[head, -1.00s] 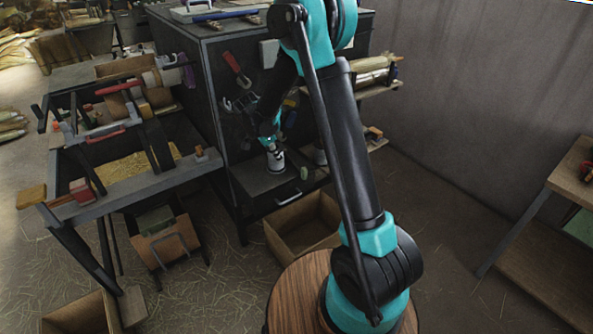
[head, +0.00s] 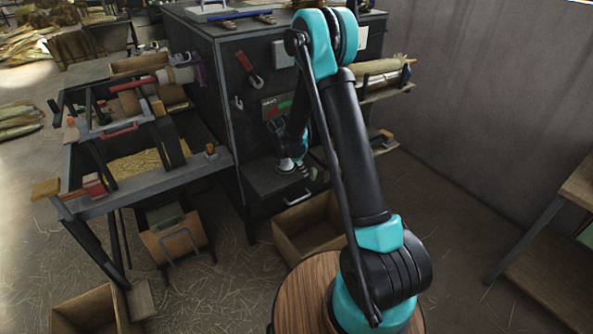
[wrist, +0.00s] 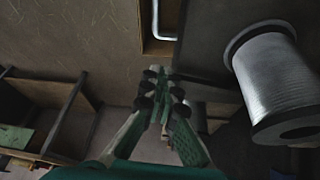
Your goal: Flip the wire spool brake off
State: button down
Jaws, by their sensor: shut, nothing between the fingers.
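The wire spool (wrist: 270,80), wound with silvery wire and with dark end flanges, is at the right of the wrist view. My gripper (wrist: 160,80) is shut and empty, left of the spool and apart from it. In the head view my gripper (head: 308,172) is small, low in front of the dark cabinet, above its shelf. A panel with red and green marks (head: 283,105) shows on the cabinet front, partly behind my arm. I cannot make out the brake lever for certain in either view.
The dark cabinet (head: 215,95) has a red-handled tool (head: 245,63) on its front. An open wooden box (head: 310,225) stands on the floor below. A cluttered workbench (head: 150,185) is at left. A wooden table (head: 545,230) is at right, with open floor before it.

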jog(key=shift+w+d, duration=0.15)
jog(key=shift+d, duration=0.35)
jog(key=w+d+n+t, duration=0.1)
jog(key=w+d+n, duration=0.1)
jog(key=d, duration=0.6)
jog(key=shift+w+d+n+y, duration=0.3)
jog(key=shift+w+d+n, duration=0.1)
jog(key=shift+w, duration=0.5)
jog(key=shift+d+r, duration=0.1)
